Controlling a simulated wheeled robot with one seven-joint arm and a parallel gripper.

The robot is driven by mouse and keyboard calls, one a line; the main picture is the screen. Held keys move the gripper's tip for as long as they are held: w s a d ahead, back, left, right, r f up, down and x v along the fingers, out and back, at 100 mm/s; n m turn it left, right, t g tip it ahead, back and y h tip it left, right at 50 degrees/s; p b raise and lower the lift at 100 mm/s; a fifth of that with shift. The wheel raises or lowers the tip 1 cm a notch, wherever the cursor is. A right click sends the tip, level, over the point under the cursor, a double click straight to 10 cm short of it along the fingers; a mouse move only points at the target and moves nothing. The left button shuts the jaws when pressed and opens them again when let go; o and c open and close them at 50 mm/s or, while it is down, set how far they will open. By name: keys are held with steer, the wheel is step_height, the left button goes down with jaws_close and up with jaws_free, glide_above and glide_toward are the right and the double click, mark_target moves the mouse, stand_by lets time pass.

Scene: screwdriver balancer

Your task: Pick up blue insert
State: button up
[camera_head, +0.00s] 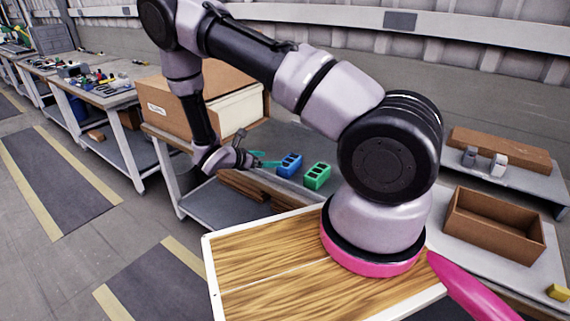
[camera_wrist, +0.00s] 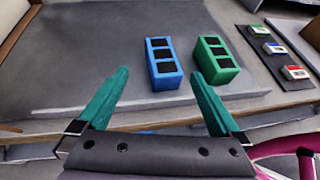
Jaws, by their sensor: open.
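The blue insert (camera_wrist: 163,64) is a block with a column of three dark square openings. It lies on the grey table in the wrist view, ahead of and between my fingers. In the head view the blue insert (camera_head: 289,166) sits just right of my gripper. My gripper (camera_wrist: 160,92) has two teal fingers spread apart with nothing between them. It also shows in the head view (camera_head: 268,160), pointing right. A similar green insert (camera_wrist: 214,60) lies just right of the blue one, with a gap between them; it also shows in the head view (camera_head: 317,176).
Small coloured items on a dark strip (camera_wrist: 273,54) lie right of the inserts. A large cardboard box (camera_head: 180,107) stands on the table left of them. An open brown box (camera_head: 493,226) is on the right. Grey table left of the blue insert is clear.

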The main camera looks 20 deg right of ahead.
mark_target(289, 160)
steer(key=x, duration=0.9)
steer(key=shift+s+d+f, duration=0.1)
steer(key=shift+d+f, duration=0.1)
steer(key=shift+d, duration=0.1)
steer(key=c, duration=1.2)
